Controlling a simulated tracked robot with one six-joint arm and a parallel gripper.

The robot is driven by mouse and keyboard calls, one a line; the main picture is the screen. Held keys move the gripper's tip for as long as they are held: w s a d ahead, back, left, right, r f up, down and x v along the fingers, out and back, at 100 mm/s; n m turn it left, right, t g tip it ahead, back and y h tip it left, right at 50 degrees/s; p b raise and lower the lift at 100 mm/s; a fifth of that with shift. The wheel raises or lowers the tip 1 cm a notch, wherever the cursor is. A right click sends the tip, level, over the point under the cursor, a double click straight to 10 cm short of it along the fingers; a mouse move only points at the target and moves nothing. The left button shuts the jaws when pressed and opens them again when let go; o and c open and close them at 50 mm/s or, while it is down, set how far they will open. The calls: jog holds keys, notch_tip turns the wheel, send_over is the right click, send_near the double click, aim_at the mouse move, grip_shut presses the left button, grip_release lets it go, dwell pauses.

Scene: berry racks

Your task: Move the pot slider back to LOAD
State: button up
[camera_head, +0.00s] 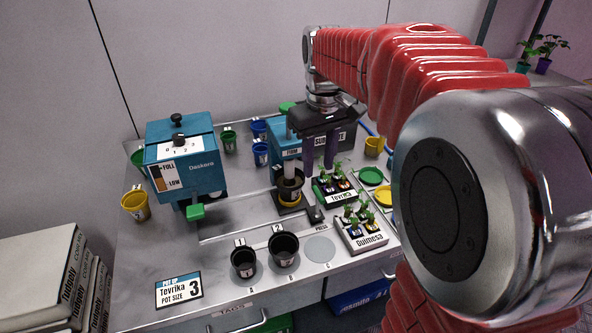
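The pot slider (292,205) is a dark plate in the metal channel. It carries a dark pot (291,187) with a yellowish part around it, under the pale plunger (291,163) of the blue press. A dark handle (315,214) shows at the slider's right front, near the PRESS label (321,227). No LOAD mark can be read. My gripper (319,164) points down with two purple fingers apart and nothing seen between them. In the picture it is above and right of the pot, in front of the blue press (285,145), and appears apart from the slider.
A blue dispenser (185,165) with a green lever stands left. Black pots (243,262) (284,248) stand at the front. Plant trays Tevrika (340,196) and Quimesa (366,238) stand right of the slider. The channel left of the slider is clear.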

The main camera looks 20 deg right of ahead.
aim_at(318, 192)
jog(key=shift+w+d+f+g, duration=0.15)
jog(key=shift+w+d+f, duration=0.1)
jog(key=shift+w+d, duration=0.2)
jog(key=shift+w+d+f+g, duration=0.15)
jog(key=shift+w+d+f, duration=0.15)
jog(key=shift+w, duration=0.25)
notch_tip(318, 192, down, 14)
jog(key=shift+r, duration=0.15)
dwell(0.3)
grip_shut()
dwell(0.5)
